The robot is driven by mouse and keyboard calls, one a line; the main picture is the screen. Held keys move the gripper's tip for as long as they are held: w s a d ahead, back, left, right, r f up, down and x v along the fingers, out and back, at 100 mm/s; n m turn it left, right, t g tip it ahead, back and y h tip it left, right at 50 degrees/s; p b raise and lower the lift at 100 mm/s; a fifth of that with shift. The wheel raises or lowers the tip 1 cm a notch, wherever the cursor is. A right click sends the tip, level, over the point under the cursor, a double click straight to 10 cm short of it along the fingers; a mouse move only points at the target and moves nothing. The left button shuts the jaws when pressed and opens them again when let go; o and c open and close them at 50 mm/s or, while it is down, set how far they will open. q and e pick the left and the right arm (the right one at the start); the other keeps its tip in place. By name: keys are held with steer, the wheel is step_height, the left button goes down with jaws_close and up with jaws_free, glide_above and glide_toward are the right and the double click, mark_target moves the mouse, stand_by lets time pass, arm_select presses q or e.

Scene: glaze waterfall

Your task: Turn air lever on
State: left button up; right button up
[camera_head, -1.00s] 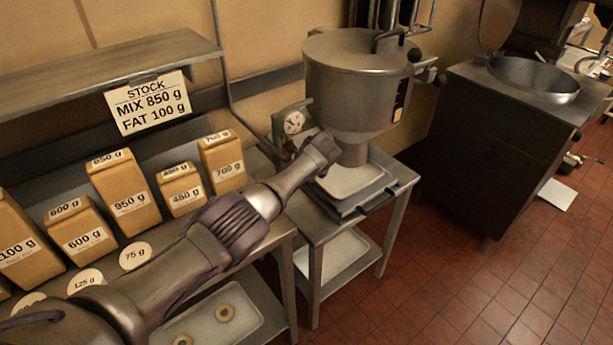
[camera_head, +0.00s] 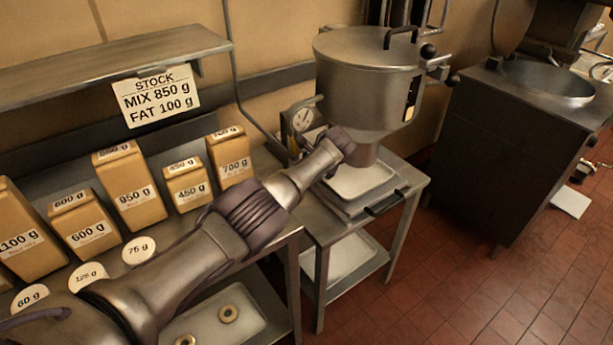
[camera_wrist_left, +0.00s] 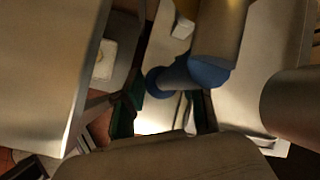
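A steel hopper machine (camera_head: 365,85) stands on a small metal table. Black-knobbed handles (camera_head: 428,51) and (camera_head: 453,80) stick out at its upper right; I cannot tell which is the air lever. A round gauge (camera_head: 302,118) is at its left. My left arm reaches across from the left, its wrist end in front of the hopper's lower part; its fingers are hidden there. In the left wrist view, my left gripper (camera_wrist_left: 165,115) has dark green fingers standing apart. A blue-ended rounded part (camera_wrist_left: 185,77) shows beyond and partly between them; contact is unclear. My right gripper is out of view.
Labelled weight packs (camera_head: 130,190) and round discs stand on the left counter, under a shelf (camera_head: 110,65) with a stock sign (camera_head: 155,97). A dark cabinet with a steel bowl (camera_head: 548,82) is at the right. The red tiled floor (camera_head: 450,280) between is open.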

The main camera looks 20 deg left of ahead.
arm_select(q)
steer(key=shift+o, duration=1)
steer(key=shift+r, duration=0.1)
steer(key=shift+d+r, duration=0.25)
steer(key=shift+r, duration=0.1)
steer(key=v, duration=1.1)
steer(key=shift+s, duration=0.2)
steer(key=shift+a, duration=0.15)
